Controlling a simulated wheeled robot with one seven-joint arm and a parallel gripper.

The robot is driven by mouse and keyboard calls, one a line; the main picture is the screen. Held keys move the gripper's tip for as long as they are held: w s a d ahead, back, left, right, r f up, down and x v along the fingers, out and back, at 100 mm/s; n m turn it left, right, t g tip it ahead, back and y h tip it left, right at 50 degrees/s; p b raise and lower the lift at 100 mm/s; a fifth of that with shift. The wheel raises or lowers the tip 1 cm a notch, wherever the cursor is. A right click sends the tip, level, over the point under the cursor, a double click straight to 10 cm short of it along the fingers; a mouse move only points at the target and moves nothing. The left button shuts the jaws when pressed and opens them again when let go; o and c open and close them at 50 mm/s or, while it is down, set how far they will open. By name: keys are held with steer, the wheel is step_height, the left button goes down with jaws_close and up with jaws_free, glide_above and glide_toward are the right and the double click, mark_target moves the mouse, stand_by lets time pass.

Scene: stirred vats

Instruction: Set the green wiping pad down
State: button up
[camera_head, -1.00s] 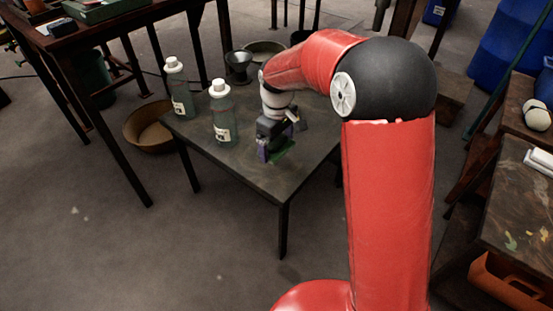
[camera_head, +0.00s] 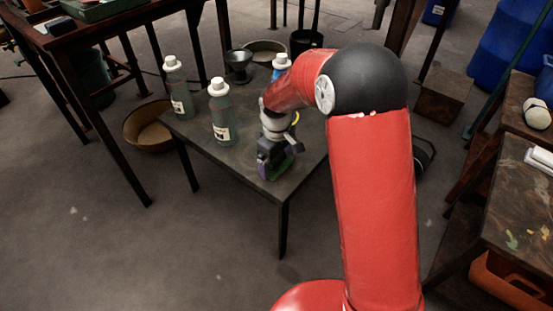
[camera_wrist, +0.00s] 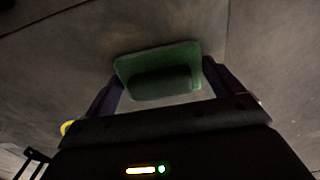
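The green wiping pad (camera_wrist: 158,57) is between the two dark fingers of my gripper (camera_wrist: 161,70) in the wrist view. It has a darker raised block on its near side. The fingertips meet its left and right edges, and my gripper looks shut on it. In the head view, my gripper (camera_head: 272,172) points down over the front part of the dark small table (camera_head: 225,160). A little of the green pad (camera_head: 285,166) shows beside the fingers. Whether the pad touches the tabletop is hard to tell.
Two clear bottles with white caps (camera_head: 221,115) (camera_head: 176,88) stand left of my gripper. A blue bottle with a white cap (camera_head: 281,66) and a grey funnel-like vessel (camera_head: 238,66) are behind. The table's front corner is bare. A brown basin (camera_head: 150,127) is on the floor.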

mark_target(277, 158)
steer(key=shift+o, duration=0.6)
steer(key=shift+r, duration=0.3)
step_height(277, 158, up, 12)
steer(key=shift+p, duration=0.45)
steer(key=s+d+r+m+t, duration=0.2)
steer(key=s+d+r+m, duration=0.1)
steer(key=s+d+r, duration=0.4)
steer(key=s+d+r+m+t, duration=0.2)
steer(key=s+d+r+m, duration=0.25)
steer(key=s, duration=0.55)
steer(key=s+d+f+m+t, duration=0.1)
steer(key=s+d+f+m, duration=0.1)
steer(key=s, duration=0.7)
steer(key=shift+d+f+m+t, duration=0.3)
steer(key=shift+d+m, duration=0.15)
steer(key=shift+d, duration=0.65)
steer(key=shift+s, duration=0.1)
